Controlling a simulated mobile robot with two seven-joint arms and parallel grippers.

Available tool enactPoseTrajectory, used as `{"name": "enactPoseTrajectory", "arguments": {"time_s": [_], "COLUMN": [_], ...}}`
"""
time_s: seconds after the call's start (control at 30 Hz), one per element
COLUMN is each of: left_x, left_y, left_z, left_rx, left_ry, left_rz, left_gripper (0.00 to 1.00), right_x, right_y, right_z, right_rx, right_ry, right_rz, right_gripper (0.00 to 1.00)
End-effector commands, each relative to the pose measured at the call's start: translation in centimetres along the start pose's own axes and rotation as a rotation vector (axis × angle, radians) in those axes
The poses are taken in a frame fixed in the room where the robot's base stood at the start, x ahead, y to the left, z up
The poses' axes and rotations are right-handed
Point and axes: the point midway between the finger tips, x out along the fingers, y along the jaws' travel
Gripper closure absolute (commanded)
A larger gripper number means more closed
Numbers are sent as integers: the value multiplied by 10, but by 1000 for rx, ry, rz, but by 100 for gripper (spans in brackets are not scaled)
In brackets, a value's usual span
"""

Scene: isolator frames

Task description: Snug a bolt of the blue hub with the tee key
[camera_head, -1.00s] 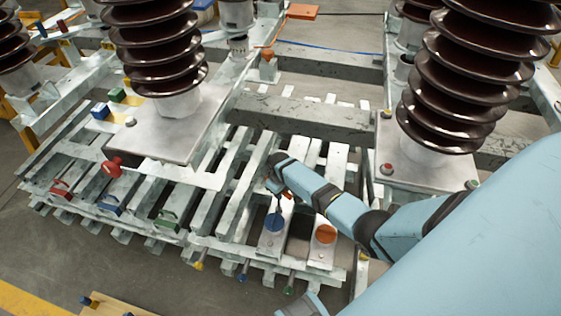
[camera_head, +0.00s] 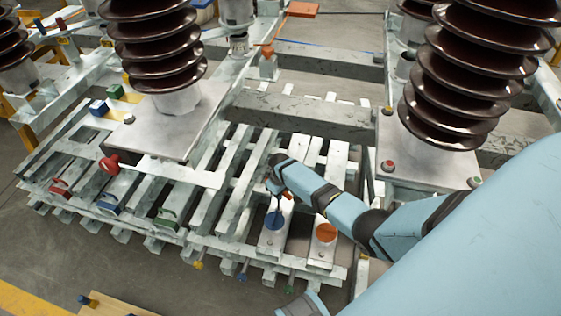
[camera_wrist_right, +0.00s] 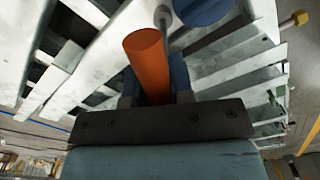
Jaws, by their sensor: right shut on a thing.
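The blue hub (camera_head: 274,221) is a round blue disc on a pale plate at the front of the slatted metal frame. Its top edge also shows in the right wrist view (camera_wrist_right: 203,8). My right gripper (camera_head: 277,186) is just above and behind it, shut on the tee key, whose orange handle (camera_wrist_right: 148,62) lies between the fingers. The key's grey shaft (camera_wrist_right: 162,20) runs from the handle toward the blue hub. The key's tip and the bolt are not clear, so I cannot tell whether they touch.
An orange disc (camera_head: 325,233) sits on the plate right of the blue hub. Red (camera_head: 60,190), blue (camera_head: 109,208) and green (camera_head: 166,218) handles line the frame's left front. Large brown ribbed insulators (camera_head: 465,75) stand behind and to the right, close to my right arm.

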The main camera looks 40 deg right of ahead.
Motion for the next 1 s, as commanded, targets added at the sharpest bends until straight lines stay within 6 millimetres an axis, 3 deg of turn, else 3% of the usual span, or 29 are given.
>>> {"name": "enactPoseTrajectory", "arguments": {"time_s": [1.0], "left_x": [0], "left_y": [-1], "left_z": [-7], "left_rx": [15], "left_ry": [22], "left_rz": [7], "left_gripper": [57], "right_x": [6], "right_y": [0], "right_z": [0], "right_rx": [30], "right_ry": [-1], "right_rz": [0], "right_gripper": [100]}}
